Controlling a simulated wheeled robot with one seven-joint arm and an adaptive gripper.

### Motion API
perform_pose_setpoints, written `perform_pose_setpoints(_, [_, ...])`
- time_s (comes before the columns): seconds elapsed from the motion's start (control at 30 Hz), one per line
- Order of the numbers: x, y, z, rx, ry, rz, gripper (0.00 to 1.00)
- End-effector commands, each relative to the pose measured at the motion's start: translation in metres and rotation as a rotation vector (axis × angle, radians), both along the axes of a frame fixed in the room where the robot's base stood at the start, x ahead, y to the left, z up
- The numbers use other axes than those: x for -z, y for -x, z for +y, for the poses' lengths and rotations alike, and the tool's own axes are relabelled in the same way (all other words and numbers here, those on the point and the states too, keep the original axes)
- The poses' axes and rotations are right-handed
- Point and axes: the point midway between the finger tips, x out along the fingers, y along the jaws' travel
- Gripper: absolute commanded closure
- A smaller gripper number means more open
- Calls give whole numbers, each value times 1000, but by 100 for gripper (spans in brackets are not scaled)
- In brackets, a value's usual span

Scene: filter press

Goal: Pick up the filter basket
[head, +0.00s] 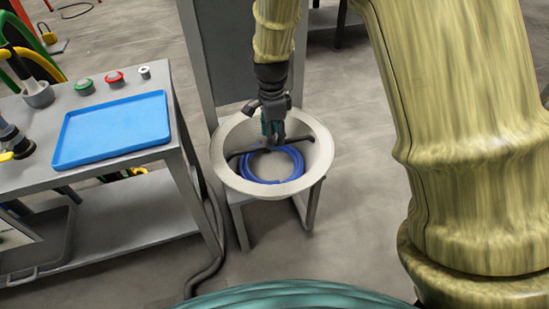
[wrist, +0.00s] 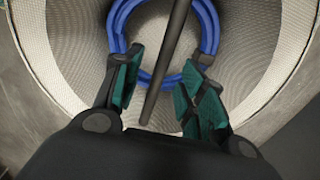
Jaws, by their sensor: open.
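The filter basket (head: 229,170) is a round, pale mesh bowl with a wide rim, standing on a grey stand. A dark bar (head: 303,139) crosses its opening like a handle. My gripper (head: 272,136) points down over the middle of the basket. In the wrist view, its teal-padded fingers (wrist: 160,82) are open, with the dark bar (wrist: 165,60) running between them and a gap on each side. The mesh wall (wrist: 253,50) surrounds the view. Whether the fingertips reach below the bar is unclear.
A coiled blue hose (head: 262,181) lies inside the basket, under my gripper. At left, a grey table (head: 130,178) holds a blue tray (head: 112,130), a green button (head: 84,86) and a red button (head: 114,78). A dark hose (head: 216,240) hangs between table and stand. Floor right of the stand is clear.

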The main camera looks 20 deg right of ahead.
Motion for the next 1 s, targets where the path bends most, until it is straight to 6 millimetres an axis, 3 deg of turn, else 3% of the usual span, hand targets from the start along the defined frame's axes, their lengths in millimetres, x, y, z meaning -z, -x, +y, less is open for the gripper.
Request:
perform_pose_setpoints(0.43, [48,-3,3,2,0,2,59])
perform_pose_setpoints(0.73, [52,-3,3,3,0,0,59])
perform_pose_setpoints(0.97, [52,-3,3,2,0,0,99])
perform_pose_setpoints(1.0, [52,-3,3,2,0,0,100])
